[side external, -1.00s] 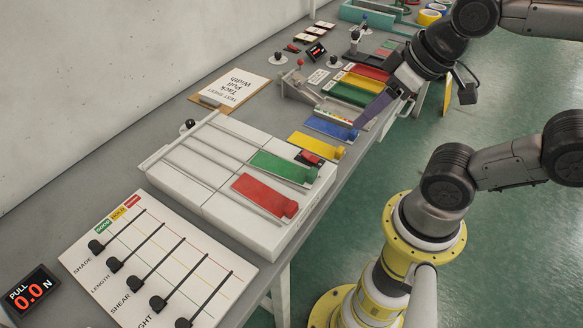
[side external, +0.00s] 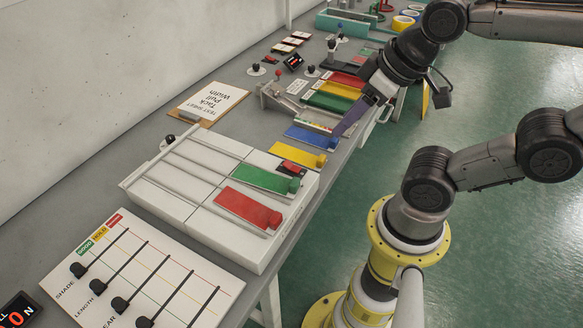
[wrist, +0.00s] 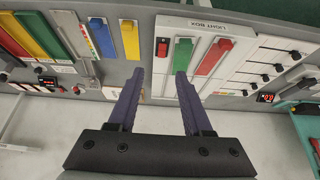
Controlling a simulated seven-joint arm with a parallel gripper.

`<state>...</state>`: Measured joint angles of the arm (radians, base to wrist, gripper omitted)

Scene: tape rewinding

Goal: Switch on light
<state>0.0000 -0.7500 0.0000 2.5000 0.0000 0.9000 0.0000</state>
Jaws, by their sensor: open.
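The light box (side external: 160,200) is a low white box with rails, a green strip and a red strip on top; its label shows in the wrist view (wrist: 250,29). A small red and black switch (side external: 290,167) sits at its far right corner and also shows in the wrist view (wrist: 162,48). I cannot tell whether it is on. My gripper (side external: 338,131) is above the bench near the blue strip, beyond the switch. In the wrist view its two purple fingers (wrist: 158,76) are spread and empty, with the switch ahead between and beyond the tips.
A yellow strip (side external: 297,158) lies beside the switch, with a blue strip (side external: 311,138) farther along. A slider board (side external: 130,275) is in front, and a clipboard (side external: 207,103) lies towards the wall. Several coloured strips and small fixtures fill the far bench.

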